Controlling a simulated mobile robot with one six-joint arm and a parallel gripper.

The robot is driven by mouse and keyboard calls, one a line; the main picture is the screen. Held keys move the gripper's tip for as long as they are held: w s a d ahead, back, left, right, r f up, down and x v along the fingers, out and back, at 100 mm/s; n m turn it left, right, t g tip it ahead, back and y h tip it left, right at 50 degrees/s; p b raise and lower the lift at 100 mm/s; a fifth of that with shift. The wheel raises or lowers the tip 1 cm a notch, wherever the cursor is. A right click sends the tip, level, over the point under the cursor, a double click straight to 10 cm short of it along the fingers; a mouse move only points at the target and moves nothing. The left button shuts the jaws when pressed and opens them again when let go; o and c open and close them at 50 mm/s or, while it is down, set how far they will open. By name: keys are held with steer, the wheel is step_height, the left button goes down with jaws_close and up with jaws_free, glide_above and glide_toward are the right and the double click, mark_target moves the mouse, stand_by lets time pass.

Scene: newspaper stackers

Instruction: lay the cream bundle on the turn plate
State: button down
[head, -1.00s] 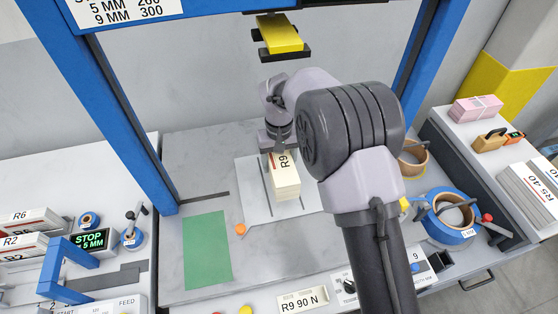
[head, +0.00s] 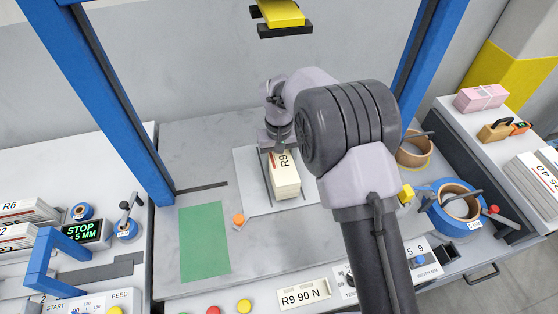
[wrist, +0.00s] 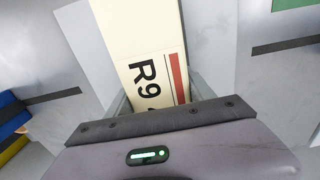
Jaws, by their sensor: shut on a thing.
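The cream bundle (head: 286,180) has an R9 label with a red stripe. It lies lengthwise over the pale grey turn plate (head: 247,168), which has dark slots or strips. My gripper (head: 277,147) is shut on the bundle's far end. In the wrist view the bundle (wrist: 130,40) runs away from my gripper (wrist: 155,103), its label close to the jaws. The bundle is at or very near the plate's surface; I cannot tell whether it touches. My arm hides part of the plate's right side in the head view.
A green mat (head: 205,242) lies left of the plate, with an orange knob (head: 239,219) between. Blue posts (head: 118,110) flank the worktop. A yellow block (head: 281,13) hangs above at the back. Tape rolls (head: 458,206) stand at right, a control panel (head: 305,295) in front.

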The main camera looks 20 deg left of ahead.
steer(key=shift+f, duration=0.35)
steer(key=shift+c, duration=1.4)
jaws_free()
step_height(320, 180, up, 8)
steer(key=shift+f+p, duration=0.2)
steer(key=shift+p, duration=1)
steer(key=shift+s+f, duration=0.1)
